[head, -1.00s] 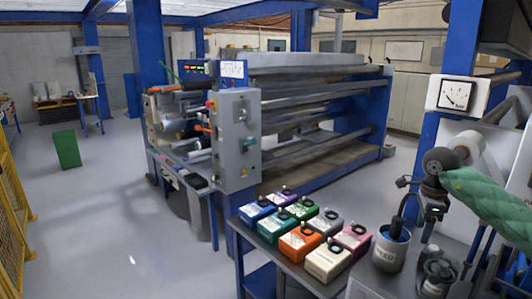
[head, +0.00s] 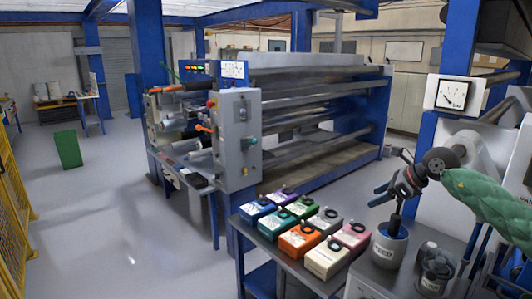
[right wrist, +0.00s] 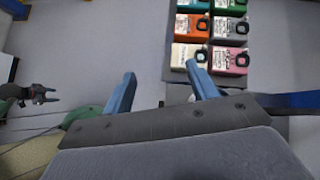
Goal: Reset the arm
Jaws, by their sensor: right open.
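My right arm comes in from the right of the head view in a green sleeve. Its gripper (head: 377,195) hangs in the air above the grey cup (head: 389,247) and points left. In the right wrist view the two blue fingers (right wrist: 161,73) are spread apart with nothing between them. A dark, pronged shape at the left edge of that view looks like my left gripper (right wrist: 30,95). My left arm does not show in the head view.
Several coloured boxes, among them an orange one (head: 299,240) and a white one (head: 327,262), stand in rows on the grey table. A dark pot (head: 437,268) stands right of the cup. The roller machine (head: 300,110) is behind. Floor at the left is open around a green bin (head: 67,149).

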